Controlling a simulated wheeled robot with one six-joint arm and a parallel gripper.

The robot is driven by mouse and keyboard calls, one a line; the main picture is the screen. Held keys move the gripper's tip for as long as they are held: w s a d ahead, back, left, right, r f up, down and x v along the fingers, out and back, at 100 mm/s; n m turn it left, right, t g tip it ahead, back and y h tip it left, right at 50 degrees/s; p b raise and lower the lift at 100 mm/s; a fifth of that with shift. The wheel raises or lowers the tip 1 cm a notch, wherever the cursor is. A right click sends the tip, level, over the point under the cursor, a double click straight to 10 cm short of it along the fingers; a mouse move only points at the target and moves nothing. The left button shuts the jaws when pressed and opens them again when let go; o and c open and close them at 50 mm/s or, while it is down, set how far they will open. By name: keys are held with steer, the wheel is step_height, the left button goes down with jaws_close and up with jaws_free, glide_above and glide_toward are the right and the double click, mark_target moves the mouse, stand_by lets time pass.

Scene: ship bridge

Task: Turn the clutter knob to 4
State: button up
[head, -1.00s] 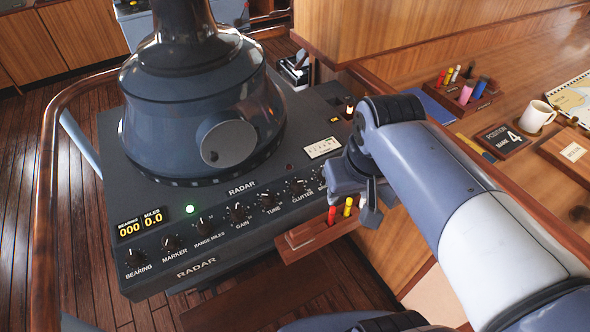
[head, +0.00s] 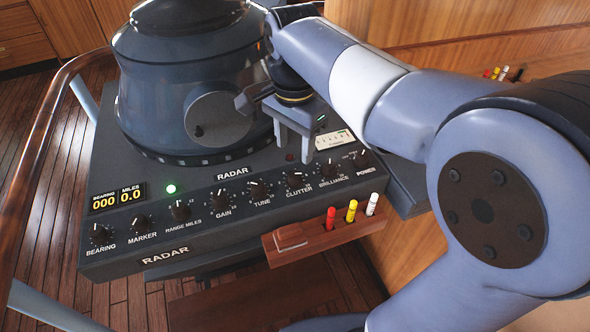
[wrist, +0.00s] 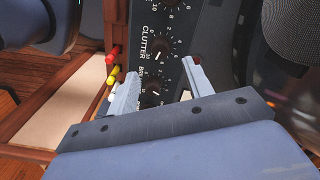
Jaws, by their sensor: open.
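The clutter knob (head: 295,180) is a small black dial with a white pointer on the radar console's front panel, between the tune knob (head: 258,190) and the brilliance knob (head: 329,171). Its pointer setting is too small to read surely. In the wrist view the clutter knob (wrist: 158,49) shows beside its label, beyond the fingertips. My gripper (head: 292,146) is open and empty, pointing down above the panel just behind the knob row. In the wrist view my gripper (wrist: 160,78) has its fingers either side of the panel strip, with the brilliance knob (wrist: 152,93) between them.
The radar's round housing (head: 190,90) stands close behind my gripper. A wooden pen holder (head: 330,232) with red, yellow and white markers juts from the console's front right. A wooden counter wall lies to the right. A curved handrail (head: 40,130) runs along the left.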

mark_target(295, 174)
step_height(295, 174, down, 8)
stand_by(0.5)
steer(key=c, duration=1)
